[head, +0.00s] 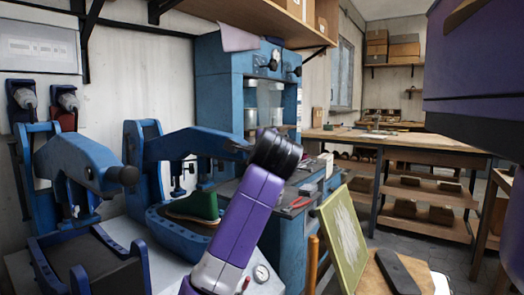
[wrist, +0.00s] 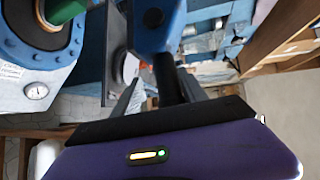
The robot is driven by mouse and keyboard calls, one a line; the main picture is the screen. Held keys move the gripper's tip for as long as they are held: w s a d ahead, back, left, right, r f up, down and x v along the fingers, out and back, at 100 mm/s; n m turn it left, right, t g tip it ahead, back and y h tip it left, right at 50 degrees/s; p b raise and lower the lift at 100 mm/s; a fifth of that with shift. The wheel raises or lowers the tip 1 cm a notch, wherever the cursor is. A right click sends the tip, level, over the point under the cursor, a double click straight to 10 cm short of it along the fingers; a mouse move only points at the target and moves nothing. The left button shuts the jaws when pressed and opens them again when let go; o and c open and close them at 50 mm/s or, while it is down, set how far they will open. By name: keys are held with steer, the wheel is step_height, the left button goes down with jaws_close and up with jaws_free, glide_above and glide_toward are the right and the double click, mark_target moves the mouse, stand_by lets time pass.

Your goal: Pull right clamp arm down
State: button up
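The right clamp arm (head: 190,143) is a blue lever in the head view, roughly level above a green shoe (head: 195,207) on the blue machine bed. Its outer end is partly hidden by my gripper (head: 277,152). In the wrist view the blue end of the clamp arm (wrist: 157,22) and its black handle (wrist: 168,78) show close up. The handle lies between the two fingers of my gripper (wrist: 160,92). The fingers look apart, with a gap visible on the handle's left side. The left clamp arm (head: 85,162), with a black knob, stands beside it, also raised.
A pressure gauge (head: 262,273) sits on the machine's front. A tall blue press (head: 225,85) stands behind. A green-framed board (head: 343,235) stands near my arm at right. A wooden workbench (head: 415,142) is farther back, with open floor in front of it.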

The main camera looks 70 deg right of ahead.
steer(key=shift+d+r, duration=0.1)
stand_by(0.6)
steer(key=p+v, duration=0.1)
steer(key=v, duration=0.6)
steer(key=shift+s+a, duration=0.2)
steer(key=shift+a, duration=0.15)
stand_by(0.3)
